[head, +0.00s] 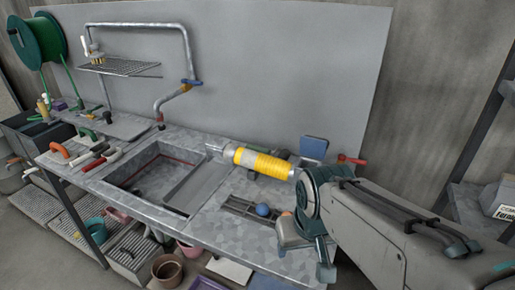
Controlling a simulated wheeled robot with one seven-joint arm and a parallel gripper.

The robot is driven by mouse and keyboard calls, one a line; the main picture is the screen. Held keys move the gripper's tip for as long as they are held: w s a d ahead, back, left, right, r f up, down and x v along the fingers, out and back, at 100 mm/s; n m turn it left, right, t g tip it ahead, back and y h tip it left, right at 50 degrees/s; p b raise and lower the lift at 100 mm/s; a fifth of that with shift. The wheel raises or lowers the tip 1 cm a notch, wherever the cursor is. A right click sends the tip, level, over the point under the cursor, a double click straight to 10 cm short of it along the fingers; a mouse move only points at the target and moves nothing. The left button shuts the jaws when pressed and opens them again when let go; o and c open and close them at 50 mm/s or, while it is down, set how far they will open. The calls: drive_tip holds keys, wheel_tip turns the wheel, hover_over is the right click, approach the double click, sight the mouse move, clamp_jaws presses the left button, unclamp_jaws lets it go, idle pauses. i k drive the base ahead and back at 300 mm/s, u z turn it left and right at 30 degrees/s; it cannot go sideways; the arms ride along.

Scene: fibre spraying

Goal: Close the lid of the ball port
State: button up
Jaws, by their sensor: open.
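My arm comes in from the lower right, and its teal end hangs over the bench's right part. My gripper (307,243) shows there, open, with its teal fingers pointing down and no object seen between them. A blue flat panel (314,148) stands tilted up at the bench's back; it looks like the raised lid, but I cannot be sure. The port's opening is not clearly visible and may be hidden behind the yellow cylinder and my arm. My gripper is in front of the panel and apart from it. A blue ball (262,210) sits at a dark slotted tray (237,207).
A yellow ribbed cylinder (262,163) with a grey tip lies across the bench left of my arm. A red-handled part (351,160) is beside the blue panel. The sink (128,178) and hand tools (100,160) are at left. Pots and bins stand below.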

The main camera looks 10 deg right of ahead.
sight(310, 146)
drive_tip(key=k, duration=1)
drive_tip(key=z, duration=1.5)
drive_tip(key=i, duration=0.7)
drive_tip(key=u, duration=1.5)
drive_tip(key=i, duration=0.5)
